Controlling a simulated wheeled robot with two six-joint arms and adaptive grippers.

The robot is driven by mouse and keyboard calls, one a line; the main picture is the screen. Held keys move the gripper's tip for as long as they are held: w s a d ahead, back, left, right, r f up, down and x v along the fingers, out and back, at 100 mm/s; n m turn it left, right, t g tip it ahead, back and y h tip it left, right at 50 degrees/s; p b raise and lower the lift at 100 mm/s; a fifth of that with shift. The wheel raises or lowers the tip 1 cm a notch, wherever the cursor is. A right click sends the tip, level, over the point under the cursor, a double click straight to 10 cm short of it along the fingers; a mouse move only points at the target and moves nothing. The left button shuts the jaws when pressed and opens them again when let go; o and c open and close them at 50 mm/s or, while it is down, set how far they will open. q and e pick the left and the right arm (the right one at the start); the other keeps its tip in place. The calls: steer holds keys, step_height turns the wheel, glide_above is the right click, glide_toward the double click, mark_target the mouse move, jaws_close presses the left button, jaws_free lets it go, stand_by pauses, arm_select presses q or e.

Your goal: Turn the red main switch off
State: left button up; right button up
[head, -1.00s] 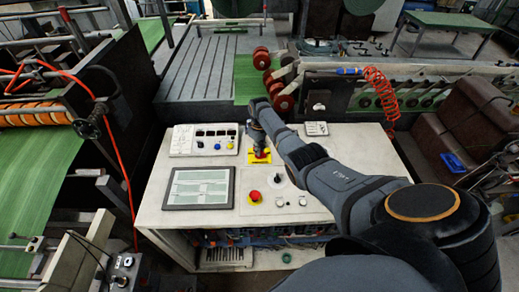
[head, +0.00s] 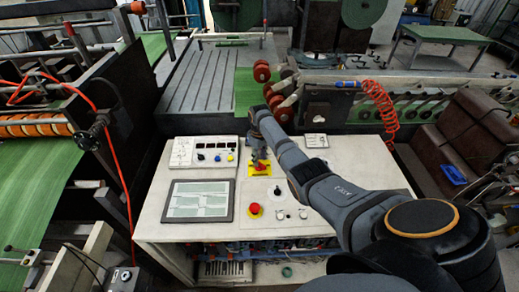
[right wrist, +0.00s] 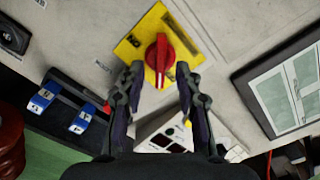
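The red main switch (right wrist: 160,62) is a rotary knob on a yellow plate (right wrist: 133,44), set in the pale console top. In the right wrist view its grip bar, with a pale line, runs nearly up and down the picture. My right gripper (right wrist: 160,76) is open, with one fingertip on each side of the knob's lower end. A gap shows on both sides; whether the tips reach knob height is unclear. In the head view the right gripper (head: 259,160) points down over the yellow plate (head: 252,171), partly hiding the switch. My left gripper is not in view.
A coiled red hose (head: 382,105) hangs behind at right.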

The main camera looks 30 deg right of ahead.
step_height(320, 180, up, 10)
steer(key=shift+f, duration=0.1)
stand_by(0.5)
